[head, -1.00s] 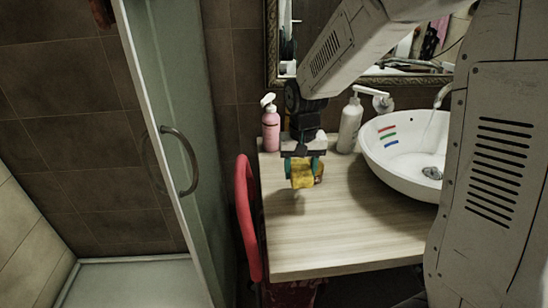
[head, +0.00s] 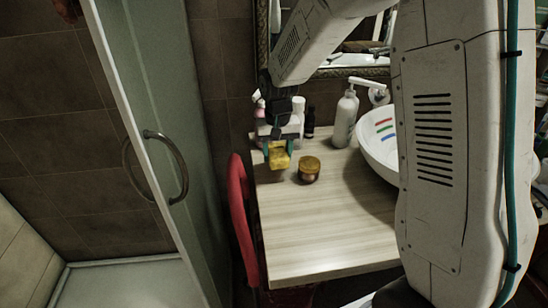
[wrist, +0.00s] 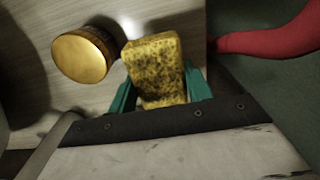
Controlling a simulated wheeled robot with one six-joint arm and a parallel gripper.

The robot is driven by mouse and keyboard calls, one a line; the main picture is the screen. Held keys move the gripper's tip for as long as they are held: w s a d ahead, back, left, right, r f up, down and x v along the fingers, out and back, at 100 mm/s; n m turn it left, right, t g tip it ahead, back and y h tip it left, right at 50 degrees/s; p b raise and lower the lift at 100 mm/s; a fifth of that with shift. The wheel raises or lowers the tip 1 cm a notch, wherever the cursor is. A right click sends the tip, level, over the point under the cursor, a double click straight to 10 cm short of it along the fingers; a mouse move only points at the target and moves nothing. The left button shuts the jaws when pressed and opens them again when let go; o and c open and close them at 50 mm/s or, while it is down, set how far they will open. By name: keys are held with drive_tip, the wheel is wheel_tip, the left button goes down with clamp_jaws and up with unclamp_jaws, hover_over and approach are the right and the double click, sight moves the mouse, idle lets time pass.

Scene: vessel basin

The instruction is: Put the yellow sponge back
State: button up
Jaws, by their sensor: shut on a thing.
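The yellow sponge (head: 279,158) is held in my gripper (head: 277,149) above the left part of the wooden counter (head: 322,225). In the wrist view the sponge (wrist: 157,72) shows dark speckles and sits between the teal fingers of my gripper (wrist: 158,88). The gripper is shut on it. The sponge looks raised off the counter, but the exact gap is hard to tell.
A gold-lidded jar (head: 309,169) stands just right of the sponge; it also shows in the wrist view (wrist: 84,55). A white pump bottle (head: 345,120) and the basin (head: 378,146) are farther right. A red chair back (head: 240,210) borders the counter's left edge. The counter's front is clear.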

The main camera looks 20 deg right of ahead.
sight(274, 157)
drive_tip(key=shift+w+f, duration=0.2)
drive_tip(key=shift+w, duration=1.05)
drive_tip(key=shift+f, duration=1.65)
drive_tip(key=shift+f, duration=0.2)
drive_tip(key=o, duration=1)
drive_tip(key=shift+c, duration=0.2)
wheel_tip(274, 157, up, 13)
drive_tip(key=shift+s+f, duration=0.1)
drive_tip(key=shift+f, duration=0.1)
